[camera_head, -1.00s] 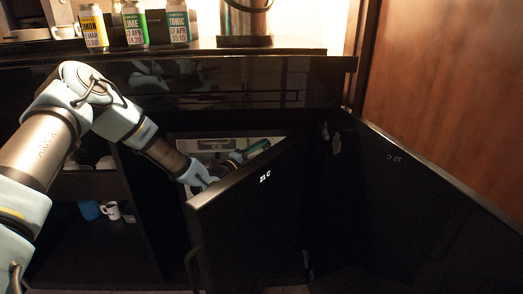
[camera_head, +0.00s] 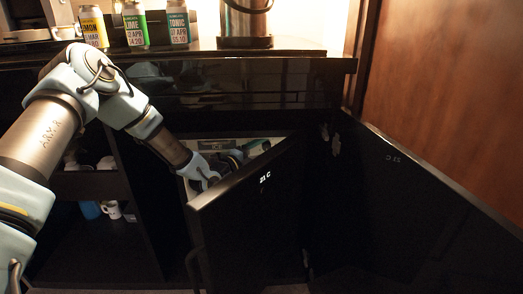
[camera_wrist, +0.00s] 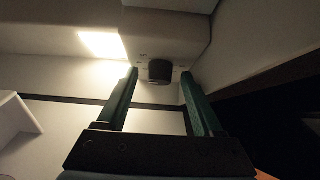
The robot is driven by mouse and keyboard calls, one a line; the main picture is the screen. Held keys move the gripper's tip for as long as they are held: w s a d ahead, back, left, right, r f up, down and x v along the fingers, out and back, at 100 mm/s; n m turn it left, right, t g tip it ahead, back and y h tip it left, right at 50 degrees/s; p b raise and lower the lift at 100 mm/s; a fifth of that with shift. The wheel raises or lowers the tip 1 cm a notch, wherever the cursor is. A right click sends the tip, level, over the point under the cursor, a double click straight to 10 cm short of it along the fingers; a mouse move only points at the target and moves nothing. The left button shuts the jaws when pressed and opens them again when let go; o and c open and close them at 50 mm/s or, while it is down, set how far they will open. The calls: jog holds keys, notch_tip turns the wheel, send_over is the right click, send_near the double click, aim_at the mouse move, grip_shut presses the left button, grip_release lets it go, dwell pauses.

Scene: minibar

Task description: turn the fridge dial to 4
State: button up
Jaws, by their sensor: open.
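The fridge dial (camera_wrist: 160,71) is a small dark knob on a pale housing (camera_wrist: 168,35) inside the fridge, with faint marks around it. It shows in the wrist view, ahead of and between my gripper's fingertips (camera_wrist: 160,78). The fingers are green, open and on either side of the dial; I cannot tell whether they touch it. The dial's setting is too small to read. In the head view my gripper (camera_head: 232,158) reaches into the fridge behind the black fridge door (camera_head: 250,215), which stands open and hides part of it.
The open door and a dark panel on the right (camera_head: 410,200) bound the space right of my arm. The counter (camera_head: 300,50) above holds several cans and a metal container (camera_head: 245,22). A shelf with mugs (camera_head: 112,210) is at the left. A white shelf edge (camera_wrist: 15,115) shows inside the fridge.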

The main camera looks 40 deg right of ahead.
jog(key=s+a, duration=0.1)
jog(key=a, duration=0.9)
jog(key=shift+a, duration=0.4)
